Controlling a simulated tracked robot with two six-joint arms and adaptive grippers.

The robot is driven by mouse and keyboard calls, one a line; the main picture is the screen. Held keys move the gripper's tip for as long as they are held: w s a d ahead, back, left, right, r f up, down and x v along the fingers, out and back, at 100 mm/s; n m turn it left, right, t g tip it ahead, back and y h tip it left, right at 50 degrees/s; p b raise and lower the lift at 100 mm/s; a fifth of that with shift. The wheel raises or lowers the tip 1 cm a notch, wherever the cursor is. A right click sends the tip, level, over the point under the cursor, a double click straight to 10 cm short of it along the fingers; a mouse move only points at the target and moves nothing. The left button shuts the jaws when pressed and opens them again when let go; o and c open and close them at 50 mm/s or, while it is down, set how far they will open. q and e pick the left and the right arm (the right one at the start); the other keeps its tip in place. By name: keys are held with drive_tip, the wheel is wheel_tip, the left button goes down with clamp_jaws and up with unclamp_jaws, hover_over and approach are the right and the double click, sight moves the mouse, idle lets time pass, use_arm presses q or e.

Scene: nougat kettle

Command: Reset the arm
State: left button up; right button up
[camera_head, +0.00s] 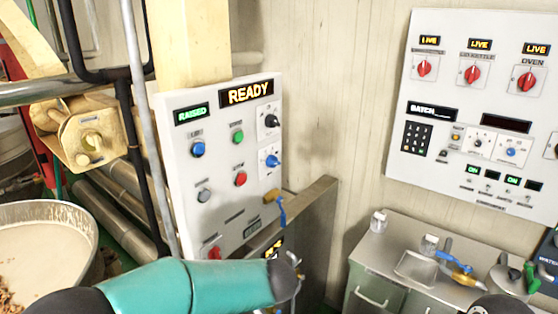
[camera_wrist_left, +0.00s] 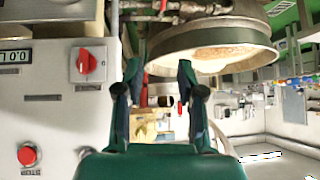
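My left arm's teal link (camera_head: 190,287) crosses the bottom of the head view, in front of the lower edge of the control panel. Its gripper cannot be made out there. In the left wrist view my left gripper (camera_wrist_left: 159,72) shows two dark fingers standing apart with nothing between them. A panel with a red rotary switch (camera_wrist_left: 88,64) lies to the left of the fingers, and a round kettle (camera_wrist_left: 262,57) with pale contents lies beyond them. My right gripper is not in view.
The control panel (camera_head: 222,205) reads READY and RAISED. An open kettle (camera_head: 45,207) stands at lower left. A second panel (camera_head: 471,57) hangs on the right wall above a metal cabinet (camera_head: 385,250) bearing tools. A metal post and pipes stand left of the control panel.

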use_arm(q)
drive_tip(key=s+a+f+m+b, duration=0.15)
drive_tip(key=a+f+m, duration=0.25)
drive_tip(key=a+f, duration=1.4)
drive_tip(key=s+d+f+m+h, duration=0.2)
drive_tip(key=s+d+f+h, duration=0.1)
drive_tip(key=s+d+f, duration=0.3)
drive_tip(key=s+d+f+m+h, duration=0.2)
drive_tip(key=s+d+f+h, duration=0.15)
drive_tip(key=f, duration=0.35)
drive_tip(key=s+d+m+g+h, duration=0.1)
drive_tip(key=s+d+g+h, duration=0.2)
drive_tip(key=s+d, duration=0.7)
drive_tip(key=shift+s+d+f+g+h, duration=0.15)
drive_tip(key=shift+s+f+g+h, duration=0.15)
drive_tip(key=shift+s+h, duration=0.55)
